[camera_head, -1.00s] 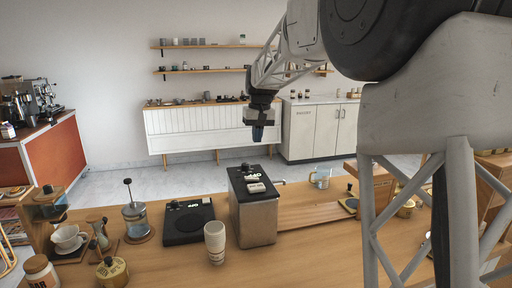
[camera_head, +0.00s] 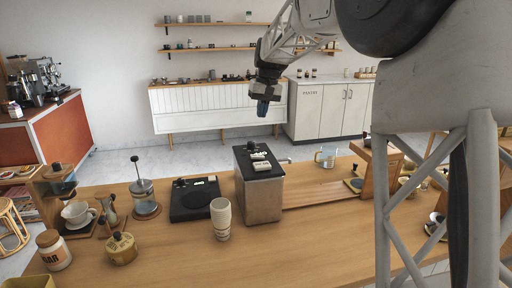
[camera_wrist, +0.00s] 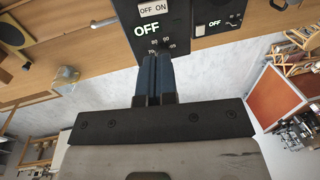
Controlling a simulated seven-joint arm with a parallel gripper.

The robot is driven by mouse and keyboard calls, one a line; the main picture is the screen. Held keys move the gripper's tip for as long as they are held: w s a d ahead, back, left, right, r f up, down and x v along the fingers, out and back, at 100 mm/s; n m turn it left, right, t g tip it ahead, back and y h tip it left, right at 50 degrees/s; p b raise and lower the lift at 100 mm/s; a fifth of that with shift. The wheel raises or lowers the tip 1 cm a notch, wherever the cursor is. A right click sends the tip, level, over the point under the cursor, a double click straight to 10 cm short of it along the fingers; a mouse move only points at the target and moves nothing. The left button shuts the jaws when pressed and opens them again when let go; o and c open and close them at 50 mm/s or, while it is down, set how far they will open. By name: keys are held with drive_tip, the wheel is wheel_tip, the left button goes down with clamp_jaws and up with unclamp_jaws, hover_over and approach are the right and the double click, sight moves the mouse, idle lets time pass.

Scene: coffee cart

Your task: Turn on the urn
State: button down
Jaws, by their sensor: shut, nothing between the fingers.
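The urn (camera_head: 262,200) is a steel box with a black top panel, standing on the wooden counter in the head view. In the wrist view its panel has a white OFF/ON rocker switch (camera_wrist: 154,8) and a green lit OFF readout (camera_wrist: 146,29). Which side of the rocker is pressed I cannot tell. My gripper (camera_head: 263,108) is shut and empty, raised above and apart from the urn in the head view. In the wrist view its closed dark blue fingertips (camera_wrist: 153,58) overlap the panel's lower edge, below the readout.
A flat black device (camera_head: 194,200) with its own lit readout sits left of the urn. A stack of paper cups (camera_head: 221,220) stands close in front. A French press (camera_head: 145,198) is further left, and a glass mug (camera_head: 326,157) stands right of the urn's tap.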

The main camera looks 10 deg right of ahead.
sight(254, 156)
drive_tip(key=shift+f, duration=0.1)
drive_tip(key=f, duration=0.4)
drive_tip(key=a+f, duration=0.1)
drive_tip(key=f, duration=0.4)
drive_tip(key=a+f, duration=0.1)
drive_tip(key=f, duration=0.3)
drive_tip(key=shift+a+f, duration=0.1)
drive_tip(key=shift+f, duration=0.25)
